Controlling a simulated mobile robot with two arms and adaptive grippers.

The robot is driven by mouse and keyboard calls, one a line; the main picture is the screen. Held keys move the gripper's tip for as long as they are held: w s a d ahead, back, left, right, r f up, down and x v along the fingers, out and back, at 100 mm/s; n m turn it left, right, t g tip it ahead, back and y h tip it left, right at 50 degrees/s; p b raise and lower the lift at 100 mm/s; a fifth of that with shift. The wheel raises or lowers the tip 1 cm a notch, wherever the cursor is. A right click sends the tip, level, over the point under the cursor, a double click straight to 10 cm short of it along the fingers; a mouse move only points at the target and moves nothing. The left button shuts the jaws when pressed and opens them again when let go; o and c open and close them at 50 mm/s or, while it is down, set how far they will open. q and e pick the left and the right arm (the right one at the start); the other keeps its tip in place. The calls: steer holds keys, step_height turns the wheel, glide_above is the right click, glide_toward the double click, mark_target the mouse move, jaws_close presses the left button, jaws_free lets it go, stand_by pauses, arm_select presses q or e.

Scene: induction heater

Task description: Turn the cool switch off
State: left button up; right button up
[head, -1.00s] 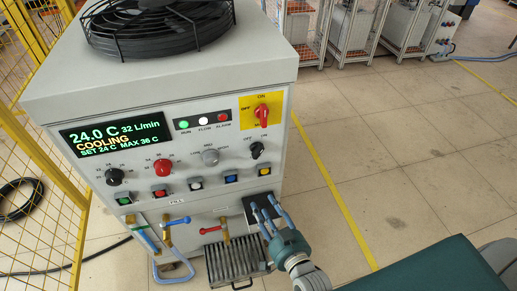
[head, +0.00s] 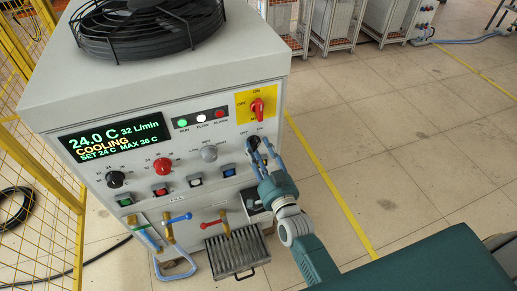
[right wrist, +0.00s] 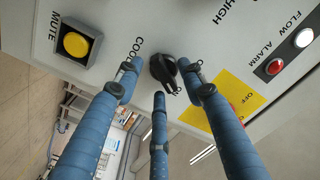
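The cool switch is a black knob (head: 254,142) on the cabinet's front panel, below the yellow plate; fingers partly cover it in the head view. In the right wrist view the knob (right wrist: 162,69) shows beside the word COOL, its grip ridge slanting towards a label that looks like ON. My right gripper (head: 260,148) has its blue fingers at the knob. In the right wrist view its fingertips (right wrist: 162,78) are spread around the knob, with visible gaps, and hold nothing. My left gripper is not in view.
The display (head: 115,136) reads 24.0 C and COOLING. A red rotary switch (head: 257,109) on a yellow plate sits just above. A grey knob (head: 209,153), a red knob (head: 162,165) and a yellow button (right wrist: 76,44) are near. A slotted tray (head: 237,252) juts out below.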

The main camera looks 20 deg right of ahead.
steer(key=shift+w, duration=0.15)
jaws_close()
